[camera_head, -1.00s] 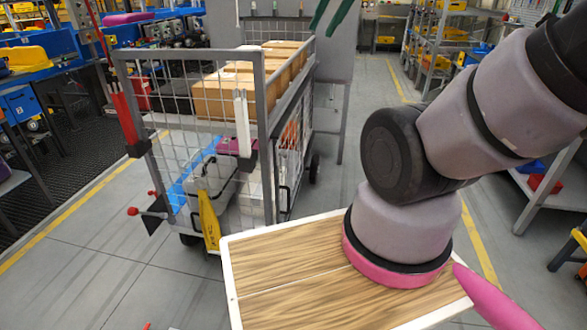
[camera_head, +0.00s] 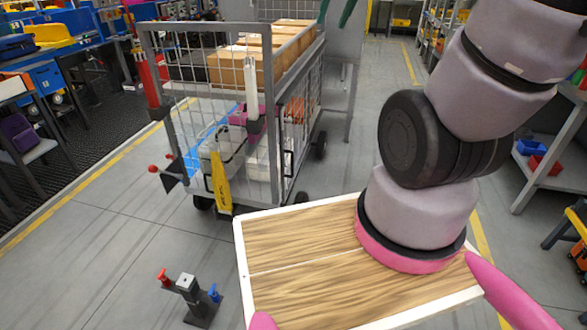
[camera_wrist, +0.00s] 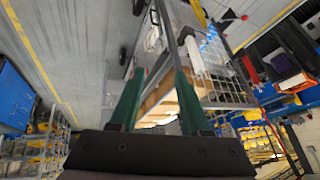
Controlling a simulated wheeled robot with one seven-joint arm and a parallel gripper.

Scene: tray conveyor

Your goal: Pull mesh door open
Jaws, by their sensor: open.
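The mesh door (camera_head: 193,128) is a grey-framed wire panel on the near end of a wheeled cage cart. A white upright handle (camera_head: 251,90) stands near its right edge. The panel appears to span the cart's end; whether it is latched I cannot tell. My gripper (camera_head: 336,12) shows only as two green fingertips at the top edge, above and right of the handle in the picture. In the wrist view my gripper (camera_wrist: 160,75) has its green fingers spread apart, with a grey bar and the cart's mesh beyond. I see nothing clearly held; contact cannot be told.
Cardboard boxes (camera_head: 240,66) sit in the cart's upper part. A yellow tag (camera_head: 221,170) hangs low on its front. A small floor stand with red and blue knobs (camera_head: 197,301) is at the bottom. Shelving (camera_head: 560,140) stands at the right.

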